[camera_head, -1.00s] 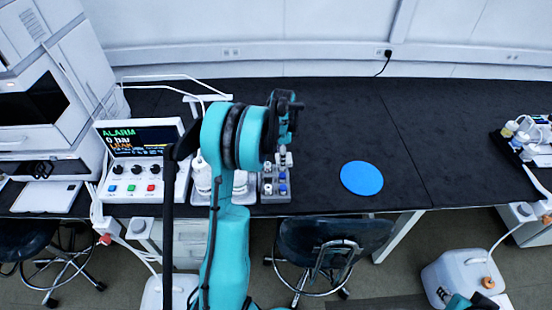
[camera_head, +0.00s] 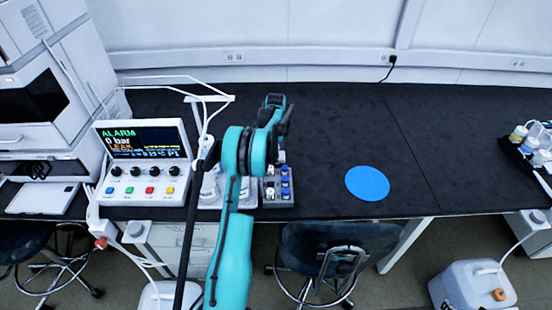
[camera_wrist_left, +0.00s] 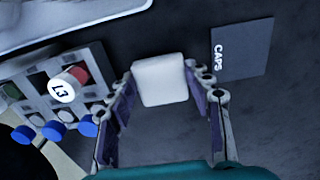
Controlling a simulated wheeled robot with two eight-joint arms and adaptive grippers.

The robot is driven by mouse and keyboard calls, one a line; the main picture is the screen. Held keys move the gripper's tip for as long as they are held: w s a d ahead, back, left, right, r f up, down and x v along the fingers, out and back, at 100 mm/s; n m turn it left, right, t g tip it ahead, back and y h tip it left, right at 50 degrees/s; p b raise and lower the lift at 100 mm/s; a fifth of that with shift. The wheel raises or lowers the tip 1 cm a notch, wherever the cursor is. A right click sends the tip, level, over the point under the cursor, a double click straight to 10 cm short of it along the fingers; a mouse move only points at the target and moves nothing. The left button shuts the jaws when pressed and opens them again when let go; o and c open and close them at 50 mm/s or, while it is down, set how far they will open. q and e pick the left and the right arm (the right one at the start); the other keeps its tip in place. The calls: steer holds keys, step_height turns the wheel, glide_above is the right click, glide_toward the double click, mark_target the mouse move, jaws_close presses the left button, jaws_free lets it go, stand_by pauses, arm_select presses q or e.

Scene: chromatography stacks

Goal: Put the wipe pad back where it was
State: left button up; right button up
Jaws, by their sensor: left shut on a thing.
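The white, square wipe pad (camera_wrist_left: 160,80) is between the fingers of my left gripper (camera_wrist_left: 160,92) in the left wrist view, and the gripper is shut on it. In the head view my left gripper (camera_head: 274,104) is over the bench, beyond the vial rack (camera_head: 279,198). The pad cannot be made out there, hidden by the arm and gripper. My right gripper is not in view.
A dark mat marked CAPS (camera_wrist_left: 243,48) lies right of the pad in the wrist view. Vials with blue, white and red tops stand at left. The alarm control box (camera_head: 145,187) is left of my arm. A blue disc (camera_head: 367,183) lies right, with clear bench around it.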

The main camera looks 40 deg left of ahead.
arm_select(q)
steer(key=shift+w+f, duration=0.1)
steer(key=shift+f, duration=0.85)
steer(key=shift+r, duration=0.1)
steer(key=o, duration=1)
